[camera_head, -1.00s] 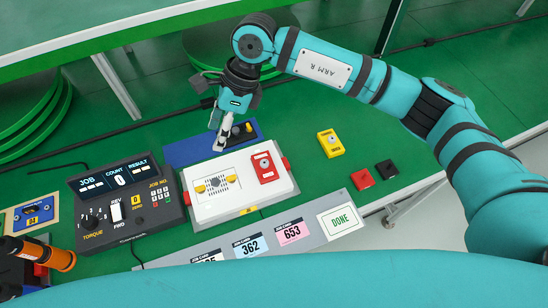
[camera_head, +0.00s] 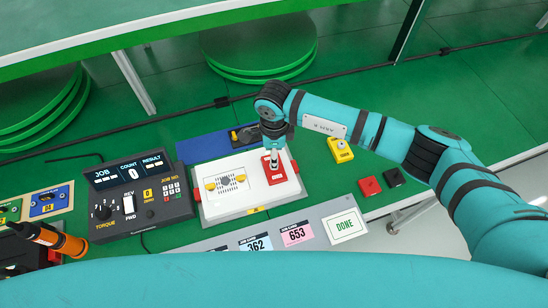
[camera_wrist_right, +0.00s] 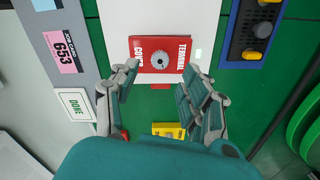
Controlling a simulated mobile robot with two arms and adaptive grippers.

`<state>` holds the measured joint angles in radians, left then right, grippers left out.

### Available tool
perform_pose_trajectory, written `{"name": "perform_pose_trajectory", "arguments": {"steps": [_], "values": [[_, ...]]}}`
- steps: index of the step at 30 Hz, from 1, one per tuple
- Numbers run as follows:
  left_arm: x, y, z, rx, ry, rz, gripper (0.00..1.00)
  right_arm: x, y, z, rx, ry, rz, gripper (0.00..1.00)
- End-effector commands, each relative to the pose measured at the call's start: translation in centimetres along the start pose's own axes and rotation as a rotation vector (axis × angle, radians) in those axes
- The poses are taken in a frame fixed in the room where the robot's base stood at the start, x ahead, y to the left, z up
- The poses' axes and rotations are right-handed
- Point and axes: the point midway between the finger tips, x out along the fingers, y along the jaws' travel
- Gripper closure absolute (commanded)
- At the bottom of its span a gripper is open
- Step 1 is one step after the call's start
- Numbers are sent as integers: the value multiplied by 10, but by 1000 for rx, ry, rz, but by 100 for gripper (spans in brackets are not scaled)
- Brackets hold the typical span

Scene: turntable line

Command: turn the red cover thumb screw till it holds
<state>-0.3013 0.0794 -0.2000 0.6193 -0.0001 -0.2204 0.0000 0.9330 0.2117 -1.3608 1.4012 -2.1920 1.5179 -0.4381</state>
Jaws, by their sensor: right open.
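The red cover (camera_head: 281,177) lies on the right part of the white housing (camera_head: 236,205). In the right wrist view the red cover (camera_wrist_right: 182,62) carries a round grey thumb screw (camera_wrist_right: 160,61) at its middle, with "TERMINAL COVER" lettering. My right gripper (camera_head: 273,160) is over the cover from above and hides part of it in the head view. In the wrist view my right gripper (camera_wrist_right: 160,72) is open, with one finger on each side of the cover's near part, and nothing is between them. I cannot tell the fingertips' height above the screw. My left gripper is not in view.
A torque controller (camera_head: 137,195) stands left of the housing. A blue tray (camera_head: 203,147) lies behind it. A yellow block (camera_head: 340,150), a red block (camera_head: 370,186) and a black block (camera_head: 393,177) lie to the right. A card strip (camera_head: 320,230) runs in front. An orange tool (camera_head: 50,240) is at left.

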Motion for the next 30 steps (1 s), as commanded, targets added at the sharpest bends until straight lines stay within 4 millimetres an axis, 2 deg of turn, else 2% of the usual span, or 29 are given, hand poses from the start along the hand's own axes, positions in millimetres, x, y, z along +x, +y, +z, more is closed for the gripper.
{"name": "perform_pose_trajectory", "arguments": {"steps": [3, 9, 20, 30], "values": [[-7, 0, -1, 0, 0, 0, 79, 21, 2, 0, 0, 1, 3, 53], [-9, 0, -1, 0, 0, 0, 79, 42, 1, 1, -1, 0, 1, 53], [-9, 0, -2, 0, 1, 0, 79, 48, 0, 0, -2, -1, -1, 53], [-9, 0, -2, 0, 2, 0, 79, 47, 0, 0, -1, -1, -1, 98]]}}
